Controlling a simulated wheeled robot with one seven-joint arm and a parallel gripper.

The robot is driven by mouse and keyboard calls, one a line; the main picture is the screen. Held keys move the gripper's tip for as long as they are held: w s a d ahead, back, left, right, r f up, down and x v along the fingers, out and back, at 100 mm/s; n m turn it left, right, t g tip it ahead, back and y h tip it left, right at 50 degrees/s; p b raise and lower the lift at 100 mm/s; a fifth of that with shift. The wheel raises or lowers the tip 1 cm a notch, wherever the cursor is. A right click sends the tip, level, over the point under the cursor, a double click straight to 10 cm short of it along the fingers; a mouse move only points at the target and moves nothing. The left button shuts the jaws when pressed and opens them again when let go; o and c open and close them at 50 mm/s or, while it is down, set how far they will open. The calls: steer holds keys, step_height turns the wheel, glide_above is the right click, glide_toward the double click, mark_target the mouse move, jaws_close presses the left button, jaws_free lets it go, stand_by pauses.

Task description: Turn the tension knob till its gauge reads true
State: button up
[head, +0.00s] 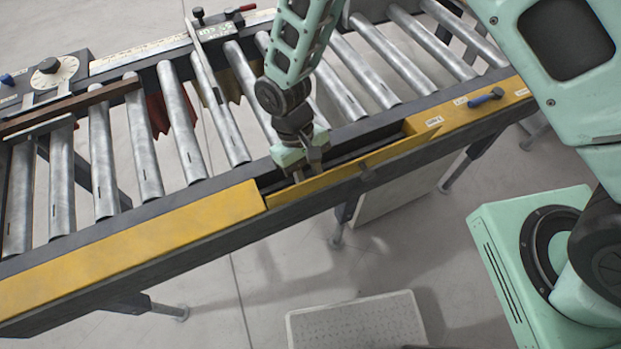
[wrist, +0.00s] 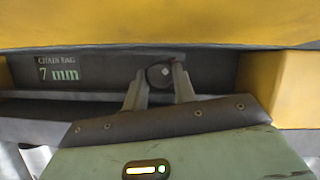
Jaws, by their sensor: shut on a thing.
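The tension knob (wrist: 163,73), small, round and dark with a pale square at its centre, sits in the dark recess behind the yellow guard. My gripper (wrist: 160,82) is shut on it, one grey finger on each side. The gauge (wrist: 58,67) to its left in the wrist view is a dark panel reading "CHAIN SAG 7 mm". In the head view my gripper (head: 308,168) reaches down into the gap in the yellow guard. The knob and gauge cannot be made out there.
Yellow guard panels (head: 150,235) flank the opening along the conveyor's front. Steel rollers (head: 182,120) lie behind. A blue-handled lever (head: 485,97) is on the right guard, and a dial (head: 50,70) is at far left. A pale textured step (head: 355,320) stands on the floor in front.

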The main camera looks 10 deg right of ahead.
steer(key=n+h+b, duration=0.1)
steer(key=n, duration=0.2)
steer(key=n+t+b, duration=0.1)
steer(key=n, duration=0.2)
steer(key=shift+s+a+t+h, duration=0.1)
steer(key=shift+a+t+h, duration=0.1)
steer(key=shift+t+h, duration=0.15)
steer(key=shift+n, duration=0.3)
steer(key=o, duration=1)
steer(key=shift+s, duration=0.1)
